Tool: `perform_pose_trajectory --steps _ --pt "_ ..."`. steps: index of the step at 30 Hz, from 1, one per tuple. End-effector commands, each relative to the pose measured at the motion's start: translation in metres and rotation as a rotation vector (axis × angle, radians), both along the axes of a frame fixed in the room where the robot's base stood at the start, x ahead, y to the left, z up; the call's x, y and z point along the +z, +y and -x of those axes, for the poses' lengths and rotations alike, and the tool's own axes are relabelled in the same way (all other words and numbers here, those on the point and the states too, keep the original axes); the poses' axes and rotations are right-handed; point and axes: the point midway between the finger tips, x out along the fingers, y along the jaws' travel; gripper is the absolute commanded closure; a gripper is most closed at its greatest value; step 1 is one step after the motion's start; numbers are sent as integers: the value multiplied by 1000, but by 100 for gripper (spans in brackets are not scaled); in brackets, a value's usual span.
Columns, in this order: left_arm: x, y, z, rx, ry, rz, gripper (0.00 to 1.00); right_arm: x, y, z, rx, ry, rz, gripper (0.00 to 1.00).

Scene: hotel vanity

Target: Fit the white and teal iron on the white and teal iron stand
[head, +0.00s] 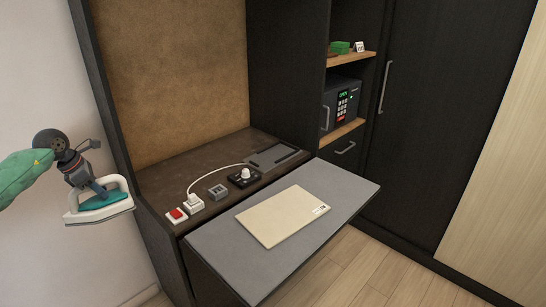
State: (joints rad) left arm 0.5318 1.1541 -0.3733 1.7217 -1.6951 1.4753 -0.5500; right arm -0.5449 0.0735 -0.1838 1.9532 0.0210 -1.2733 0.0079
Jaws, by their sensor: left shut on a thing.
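The white and teal iron (101,211) is at the left, in the air in front of the pale wall, left of the vanity. My left gripper (92,187) is shut on the iron from above, around its upper part; the fingertips partly cover it. The iron's flat underside points roughly down. I cannot make out a white and teal iron stand in this view. My right gripper is out of view.
The dark vanity top (160,188) holds a red switch (176,215), a white plug with a cord (194,203), a grey block (218,192) and a black dial unit (244,178). A pale board (283,216) lies on the grey pull-out surface (345,190). A safe (341,104) stands behind right.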

Motion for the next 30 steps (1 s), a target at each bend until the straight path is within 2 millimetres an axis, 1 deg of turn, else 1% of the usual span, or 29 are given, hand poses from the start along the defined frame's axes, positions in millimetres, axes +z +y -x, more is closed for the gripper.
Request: perform_pose_trajectory --steps 1,22,26,30 --pt "5 0 0 0 -4 -1 100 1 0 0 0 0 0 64" --pt "34 0 0 0 -3 0 100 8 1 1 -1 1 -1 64" --pt "36 0 0 -1 -2 1 100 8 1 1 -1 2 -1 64" --pt "28 -6 0 -31 -1 1 100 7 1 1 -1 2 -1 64"
